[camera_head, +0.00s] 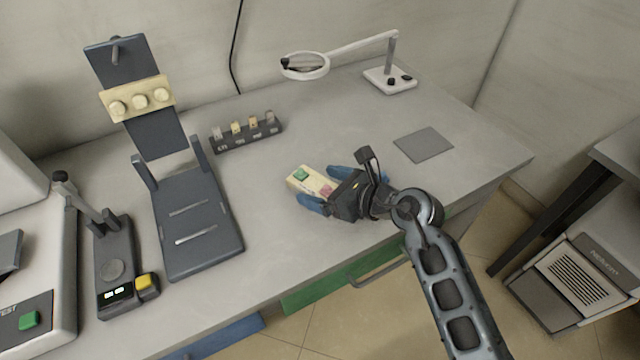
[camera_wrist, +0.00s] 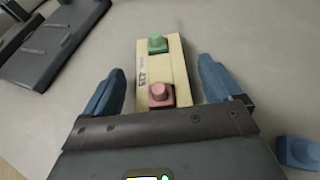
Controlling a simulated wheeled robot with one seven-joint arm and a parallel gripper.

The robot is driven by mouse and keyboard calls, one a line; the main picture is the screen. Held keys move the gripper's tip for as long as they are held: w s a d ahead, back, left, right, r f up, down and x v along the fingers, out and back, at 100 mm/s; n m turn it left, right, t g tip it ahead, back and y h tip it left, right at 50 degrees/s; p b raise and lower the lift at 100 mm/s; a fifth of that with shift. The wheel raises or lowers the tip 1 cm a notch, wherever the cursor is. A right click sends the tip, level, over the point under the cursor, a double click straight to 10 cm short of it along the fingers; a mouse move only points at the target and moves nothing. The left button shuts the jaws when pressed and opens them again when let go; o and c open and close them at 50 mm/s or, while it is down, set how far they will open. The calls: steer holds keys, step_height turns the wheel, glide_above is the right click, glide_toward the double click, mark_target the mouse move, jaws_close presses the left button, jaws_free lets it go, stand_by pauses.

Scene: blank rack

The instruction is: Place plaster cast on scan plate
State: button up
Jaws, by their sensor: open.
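My gripper (camera_head: 315,184) is open over the bench, its blue fingers on both sides of a cream tray-like block (camera_head: 305,177). In the wrist view the fingers (camera_wrist: 158,75) stand apart from the cream block (camera_wrist: 143,80), with a gap on each side. A green piece (camera_wrist: 157,43) and a pink piece (camera_wrist: 161,94) sit on it, beside a printed number. I cannot tell for certain which piece is the plaster cast. A small device with a post and a grey round disc (camera_head: 115,270) stands at left; the disc may be the scan plate.
A dark stand (camera_head: 200,220) with a cream three-knob bar (camera_head: 138,97) is left of centre. A small rack (camera_head: 247,133) stands behind. A ring lamp (camera_head: 305,66) and flat grey square (camera_head: 423,145) are beyond my gripper. A blue piece (camera_wrist: 298,152) lies beside it.

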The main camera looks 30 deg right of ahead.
steer(key=v, duration=1.1)
steer(key=shift+a+r, duration=0.1)
steer(key=s+a+r+m+t+y, duration=0.1)
steer(key=s+a+r+m+t, duration=0.3)
steer(key=s+m, duration=0.3)
steer(key=s+a+r+m+t+y, duration=0.1)
steer(key=s+a+r+m, duration=0.2)
steer(key=s+a+m, duration=0.3)
steer(key=s+d+m+g+h, duration=0.1)
steer(key=s+d+m+h, duration=0.1)
steer(key=s+m, duration=0.6)
steer(key=s+d+m+g+h, duration=0.1)
steer(key=s+d+m+h, duration=0.2)
steer(key=s+m, duration=0.6)
steer(key=m+h, duration=0.2)
steer(key=m, duration=0.8)
steer(key=shift+s+r+m+g, duration=0.25)
steer(key=shift+s+m+g, duration=0.05)
steer(key=shift+s+g, duration=0.1)
steer(key=shift+c, duration=0.2)
